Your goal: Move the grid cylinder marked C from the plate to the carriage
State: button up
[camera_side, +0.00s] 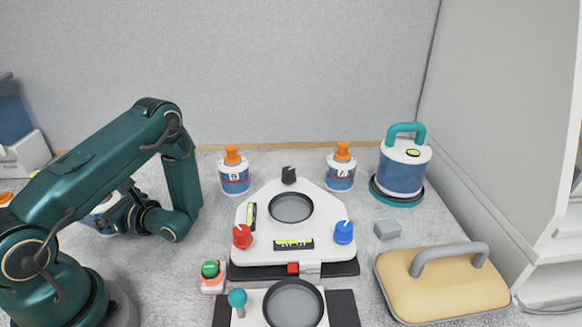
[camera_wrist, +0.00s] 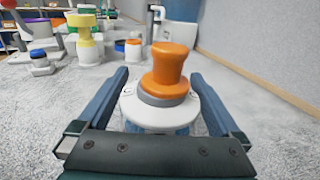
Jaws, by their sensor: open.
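A white and blue cylinder with an orange knob (camera_wrist: 170,68) stands upright between my gripper's jaws in the wrist view. No letter shows on it there. In the side view its white and blue body (camera_side: 103,208) is partly hidden behind my wrist. My gripper (camera_wrist: 160,76) is open, one finger on each side of the cylinder, with gaps visible. Two similar cylinders, marked apparently B (camera_side: 235,178) and A (camera_side: 341,172), stand at the back. A white platform with a round dish (camera_side: 262,218) stands in the middle. A unit with a dark-rimmed round recess (camera_side: 262,300) is in front of it.
A blue and white canister with a teal handle (camera_side: 402,172) stands at the back right. Several objects, including a yellow-topped bottle (camera_wrist: 86,45), stand beyond the cylinder.

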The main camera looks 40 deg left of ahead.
aim_at(115, 197)
jog(key=v, duration=0.7)
jog(key=shift+w+d+r, duration=0.1)
jog(key=shift+w+d, duration=0.05)
jog(key=shift+d, duration=0.1)
